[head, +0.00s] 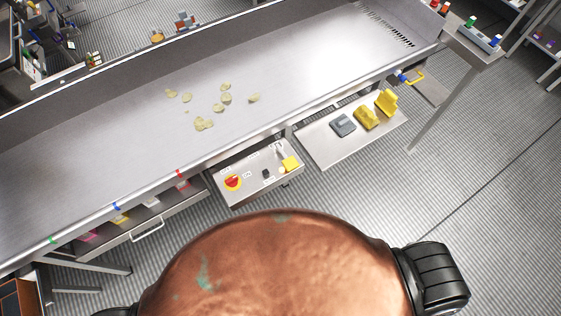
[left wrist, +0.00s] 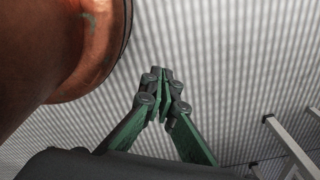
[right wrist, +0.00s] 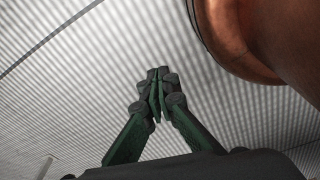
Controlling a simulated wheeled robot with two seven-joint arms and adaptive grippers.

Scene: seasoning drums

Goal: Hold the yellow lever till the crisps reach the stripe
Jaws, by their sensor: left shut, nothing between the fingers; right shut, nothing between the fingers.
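Several pale crisps (head: 222,97) lie scattered on the middle of a long steel trough (head: 330,50). The trough's front edge carries a red stripe (head: 180,173), a blue stripe (head: 116,207) and a green stripe (head: 53,240), all left of the crisps. A yellow block-like part (head: 291,164) sits on a control box, and a yellow looped handle (head: 415,77) is at the trough's right end; I cannot tell which is the lever. My left gripper (left wrist: 162,76) and my right gripper (right wrist: 157,76) are shut and empty over the ribbed floor, outside the head view.
The control box (head: 252,188) has a red knob on yellow (head: 232,182). A shelf (head: 325,150) beside it holds a grey item (head: 343,125) and yellow pieces (head: 367,117). A wire handle (head: 147,231) sticks out below the trough. Floor in front is clear.

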